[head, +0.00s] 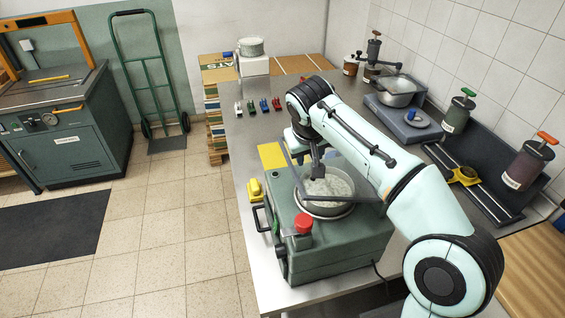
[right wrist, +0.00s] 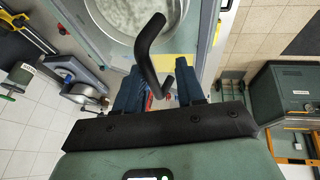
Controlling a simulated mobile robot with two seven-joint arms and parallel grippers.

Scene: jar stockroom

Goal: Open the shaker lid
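The shaker (head: 335,250) is a green machine on the metal table. A round metal pan (head: 345,208) with whitish, grainy content is set in its top. In the right wrist view the pan's rim (right wrist: 100,37) is at the top. A bent dark handle (right wrist: 149,45) stands over the pan and runs down towards my right gripper. My right gripper (right wrist: 160,88) has its two blue fingers apart, with the handle's lower end showing between them. In the head view the right gripper (head: 310,148) is above the pan, partly hidden by my arm. My left gripper is out of view.
A red knob (head: 303,223) is on the shaker's front corner. Several small coloured clips stand behind. A dark rack with jars (head: 525,162) is at right.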

